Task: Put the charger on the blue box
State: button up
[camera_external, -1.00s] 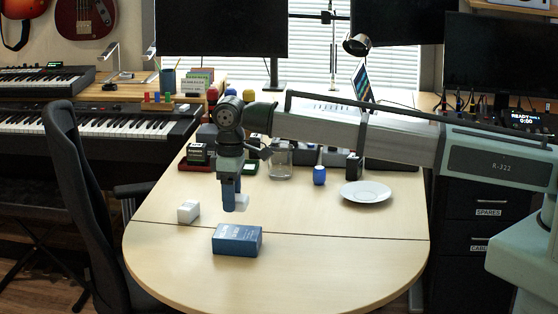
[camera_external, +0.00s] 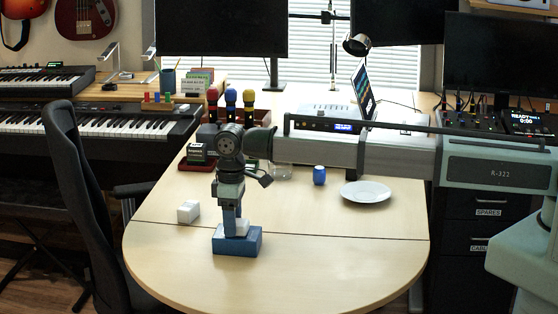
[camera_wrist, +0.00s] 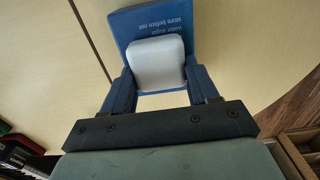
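The white charger (camera_external: 242,228), a rounded block, is between the fingers of my gripper (camera_external: 230,230), at the top of the blue box (camera_external: 237,244). The wrist view shows the charger (camera_wrist: 157,62) with the fingers of my gripper (camera_wrist: 158,76) close against both its sides. The blue box (camera_wrist: 130,22), with pale lettering, lies under and beyond it there. The charger looks to be at or just above the box's top; I cannot tell whether it touches. The fingers hide part of the box.
A small white block (camera_external: 188,211) stands on the table left of the box. A white plate (camera_external: 366,192) and a blue cylinder (camera_external: 319,175) are farther back at the right. The table (camera_external: 330,265) is clear in front and to the right.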

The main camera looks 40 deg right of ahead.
jog(key=o, duration=0.4)
jog(key=shift+o, duration=0.2)
notch_tip(320, 180, up, 12)
jog(key=shift+r, duration=0.2)
dwell(0.3)
